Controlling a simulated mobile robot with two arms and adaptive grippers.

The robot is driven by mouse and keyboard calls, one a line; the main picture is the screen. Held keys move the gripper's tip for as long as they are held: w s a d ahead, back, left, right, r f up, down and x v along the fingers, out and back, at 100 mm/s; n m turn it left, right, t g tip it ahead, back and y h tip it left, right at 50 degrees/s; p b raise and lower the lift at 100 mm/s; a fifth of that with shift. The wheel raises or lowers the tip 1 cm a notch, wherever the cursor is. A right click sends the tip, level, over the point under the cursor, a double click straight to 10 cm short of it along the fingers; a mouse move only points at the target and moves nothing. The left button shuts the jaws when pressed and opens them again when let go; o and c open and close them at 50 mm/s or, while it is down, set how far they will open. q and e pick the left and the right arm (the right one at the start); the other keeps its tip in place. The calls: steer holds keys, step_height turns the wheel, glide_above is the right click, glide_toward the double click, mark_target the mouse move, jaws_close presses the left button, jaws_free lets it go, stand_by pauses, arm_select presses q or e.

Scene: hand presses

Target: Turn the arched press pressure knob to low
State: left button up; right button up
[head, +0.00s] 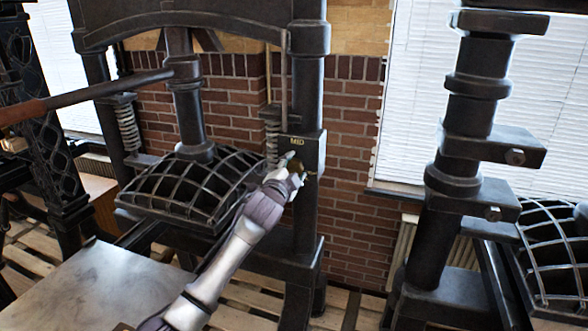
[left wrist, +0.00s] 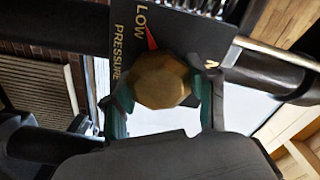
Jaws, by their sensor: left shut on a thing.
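The arched press (head: 308,85) stands at the centre of the head view. Its dark pressure panel (head: 313,143) on the right post carries the word MID. In the left wrist view the brass, faceted pressure knob (left wrist: 162,80) sits on the panel, with a red pointer whose tip lies close beside the word LOW. The word PRESSURE runs along the panel edge. My left gripper (head: 293,165) is at the panel and hides much of the knob in the head view. Its green fingers (left wrist: 164,98) are on both sides of the knob, shut on it. My right gripper is not in view.
A domed metal lattice (head: 195,185) and a flat grey plate (head: 80,290) lie left of my arm. A long bar with a brown handle (head: 75,97) juts in from the left. Another dark press (head: 465,140) stands at right. A brick wall (head: 350,150) is behind.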

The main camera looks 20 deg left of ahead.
arm_select(q)
steer(key=shift+f, duration=0.15)
stand_by(0.3)
steer(key=o, duration=1)
steer(key=shift+o, duration=0.8)
steer(key=shift+s, duration=0.15)
steer(key=s, duration=1.1)
steer(key=shift+s+a, duration=0.25)
steer(key=shift+s, duration=0.15)
